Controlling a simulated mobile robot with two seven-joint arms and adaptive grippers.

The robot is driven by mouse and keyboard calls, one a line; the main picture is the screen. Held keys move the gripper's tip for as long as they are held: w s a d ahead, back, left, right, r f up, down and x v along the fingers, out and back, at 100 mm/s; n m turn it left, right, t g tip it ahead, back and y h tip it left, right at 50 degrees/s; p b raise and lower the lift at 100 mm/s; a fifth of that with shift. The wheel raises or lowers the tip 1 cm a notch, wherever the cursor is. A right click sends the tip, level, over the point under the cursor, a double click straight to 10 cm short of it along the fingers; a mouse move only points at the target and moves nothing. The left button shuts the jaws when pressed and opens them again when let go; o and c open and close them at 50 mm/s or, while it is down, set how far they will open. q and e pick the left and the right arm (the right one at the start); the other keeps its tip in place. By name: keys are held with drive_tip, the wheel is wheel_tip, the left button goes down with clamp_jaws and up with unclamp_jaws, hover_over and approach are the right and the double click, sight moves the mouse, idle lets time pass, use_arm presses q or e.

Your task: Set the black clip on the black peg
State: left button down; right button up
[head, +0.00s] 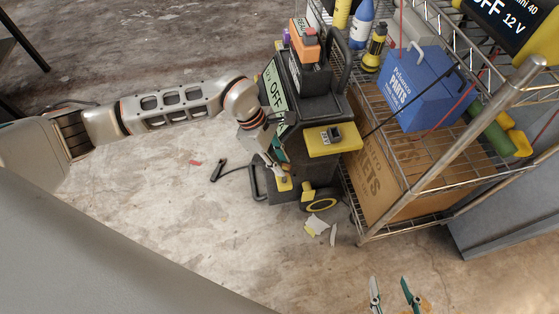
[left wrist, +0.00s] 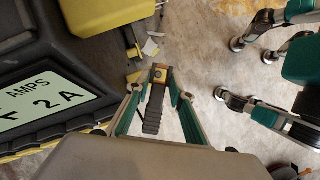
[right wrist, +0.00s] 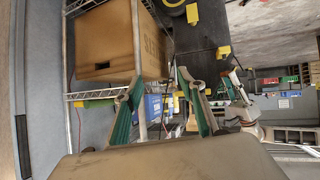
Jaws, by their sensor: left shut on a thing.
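My left gripper (head: 278,168) is low beside the wheeled charger (head: 262,105). In the left wrist view it (left wrist: 158,92) is shut on the black clip (left wrist: 152,115), a ribbed dark piece with a brass-yellow end pointing away. Small yellow blocks (left wrist: 135,50) on the charger's side lie just beyond the clip; one also shows in the head view (head: 307,195). I cannot make out the black peg clearly there. The clip appears apart from the nearest block. My right gripper (head: 394,296) is open and empty; its spread fingers also show in the right wrist view (right wrist: 162,95).
A wire shelf (head: 440,180) with a cardboard box (head: 375,190) and blue parts box (head: 415,90) stands right of the charger. A yellow ledge (head: 333,141) juts above the gripper. A dark corded piece (head: 217,169) and paper scraps (head: 318,226) lie on the otherwise open floor.

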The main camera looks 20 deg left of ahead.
use_arm(q)
drive_tip(key=shift+f, duration=0.3)
wheel_tip(320, 180, down, 2)
drive_tip(key=shift+f+b, duration=0.1)
drive_tip(key=shift+b, duration=0.2)
drive_tip(key=shift+f, duration=0.5)
use_arm(e)
drive_tip(key=shift+w+a+r, duration=0.3)
drive_tip(key=shift+a+r, duration=0.05)
drive_tip(key=shift+a, duration=0.05)
drive_tip(key=shift+s+d+r, duration=0.1)
drive_tip(key=shift+s+r, duration=0.05)
drive_tip(key=shift+s, duration=0.05)
drive_tip(key=shift+w, duration=0.15)
drive_tip(key=shift+w+r+t, duration=0.3)
drive_tip(key=shift+w+r, duration=0.1)
drive_tip(key=shift+r, duration=0.1)
